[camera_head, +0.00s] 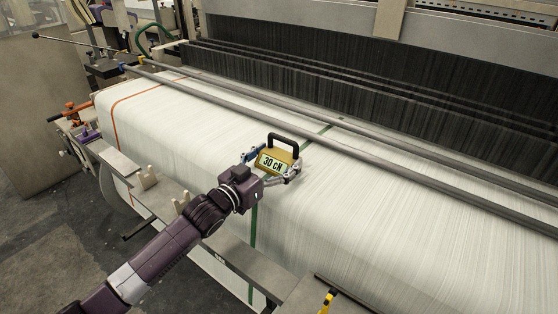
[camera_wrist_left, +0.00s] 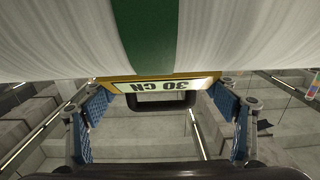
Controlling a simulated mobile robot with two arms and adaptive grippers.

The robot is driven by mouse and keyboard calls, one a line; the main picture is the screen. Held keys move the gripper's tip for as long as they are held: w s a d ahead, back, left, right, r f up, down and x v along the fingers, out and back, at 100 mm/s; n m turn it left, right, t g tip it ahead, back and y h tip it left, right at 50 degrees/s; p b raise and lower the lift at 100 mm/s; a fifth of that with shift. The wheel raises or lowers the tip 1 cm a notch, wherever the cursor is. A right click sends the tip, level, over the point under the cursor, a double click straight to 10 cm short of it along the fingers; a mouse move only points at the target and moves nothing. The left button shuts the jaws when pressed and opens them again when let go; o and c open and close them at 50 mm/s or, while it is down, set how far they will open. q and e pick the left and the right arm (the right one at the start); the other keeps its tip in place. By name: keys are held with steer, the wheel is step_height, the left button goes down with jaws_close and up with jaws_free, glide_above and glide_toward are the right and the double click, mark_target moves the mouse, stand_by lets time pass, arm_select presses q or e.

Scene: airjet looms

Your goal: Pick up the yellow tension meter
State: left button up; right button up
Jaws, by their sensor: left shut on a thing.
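The yellow tension meter (camera_head: 274,162) has a black handle on top and a display reading "30 CN". It is at the white warp sheet (camera_head: 400,195) in the middle of the head view. My left gripper (camera_head: 274,167) is shut on the meter, with a finger on each side of it. In the left wrist view the meter (camera_wrist_left: 160,84) appears upside down between the blue-padded fingers, close against the white sheet and its green stripe (camera_wrist_left: 145,35). I cannot tell whether the meter touches the sheet. My right gripper is not in view.
Long grey bars (camera_head: 330,125) run across the loom behind the meter, with dark heddle rows (camera_head: 330,85) beyond. A metal rail (camera_head: 240,255) with brackets lies along the loom's front, beneath my left arm. A yellow-handled item (camera_head: 327,300) is at the bottom edge. Grey floor shows at lower left.

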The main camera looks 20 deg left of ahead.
arm_select(q)
steer(key=shift+r, duration=0.1)
steer(key=c, duration=0.4)
steer(key=shift+r, duration=0.15)
steer(key=shift+c, duration=0.2)
